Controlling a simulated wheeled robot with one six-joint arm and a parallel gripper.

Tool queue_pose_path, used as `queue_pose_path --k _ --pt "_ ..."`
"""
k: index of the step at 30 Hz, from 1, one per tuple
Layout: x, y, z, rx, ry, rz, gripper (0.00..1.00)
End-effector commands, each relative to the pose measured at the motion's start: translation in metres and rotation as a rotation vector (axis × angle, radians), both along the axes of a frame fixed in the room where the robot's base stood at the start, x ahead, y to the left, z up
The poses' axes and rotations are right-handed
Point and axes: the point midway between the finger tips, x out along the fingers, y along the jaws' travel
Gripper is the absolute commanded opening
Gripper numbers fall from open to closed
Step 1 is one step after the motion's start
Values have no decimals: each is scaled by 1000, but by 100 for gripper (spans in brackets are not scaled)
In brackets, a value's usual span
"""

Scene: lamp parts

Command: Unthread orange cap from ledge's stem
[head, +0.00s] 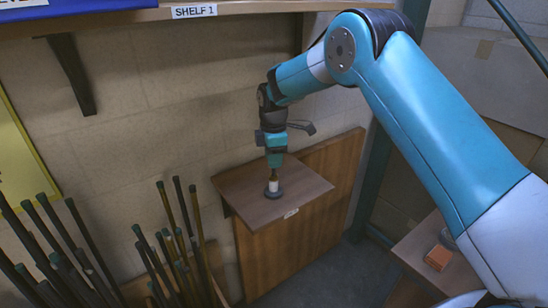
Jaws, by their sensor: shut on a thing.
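The ledge (238,188) is a brown wooden board fixed against a wooden panel in the middle of the head view. A short white stem (273,186) stands upright on it, with a round dark base (273,194). My gripper (274,172) points straight down over the stem. It is shut on the thing at the stem's top. The orange cap is mostly hidden between the fingers, with only a small brownish-orange bit in view. It is too small to tell how far the cap sits on the stem.
Several dark rods (160,255) stand upright at the lower left. A shelf (255,8) labelled SHELF 1 runs above. An orange block (437,257) lies on a wooden surface (418,240) at the right. The ledge top around the stem is clear.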

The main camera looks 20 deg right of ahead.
Motion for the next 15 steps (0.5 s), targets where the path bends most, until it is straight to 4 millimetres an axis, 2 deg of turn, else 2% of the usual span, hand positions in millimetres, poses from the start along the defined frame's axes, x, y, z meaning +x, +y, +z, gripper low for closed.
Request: queue_pose_path --k 10,15 --pt "0 0 1 0 0 0 1" --pt "0 0 9 0 -1 0 1"
